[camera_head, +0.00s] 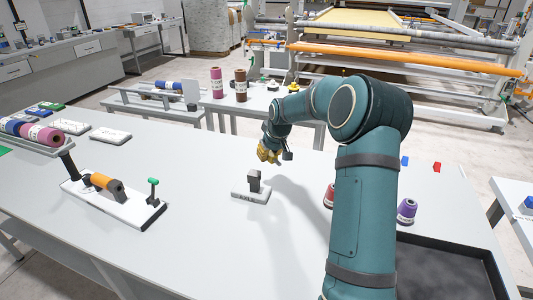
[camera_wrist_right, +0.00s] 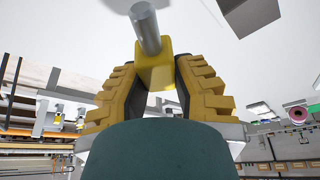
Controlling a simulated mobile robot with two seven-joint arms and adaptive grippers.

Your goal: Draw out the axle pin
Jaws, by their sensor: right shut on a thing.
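My right gripper (camera_head: 268,153) is behind and slightly above a small white stand (camera_head: 240,195) with a dark grey upright block (camera_head: 254,180); its label seems to read AXLE. In the right wrist view the yellow fingers (camera_wrist_right: 158,66) are shut on the yellow head of the axle pin (camera_wrist_right: 148,30). Its grey metal rod points away from the fingers, and its round end shows near the top edge. The grey block (camera_wrist_right: 248,14) appears apart from the rod there. In the head view the pin is too small to tell from the gripper. My left gripper is not in view.
The table's front middle is clear.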

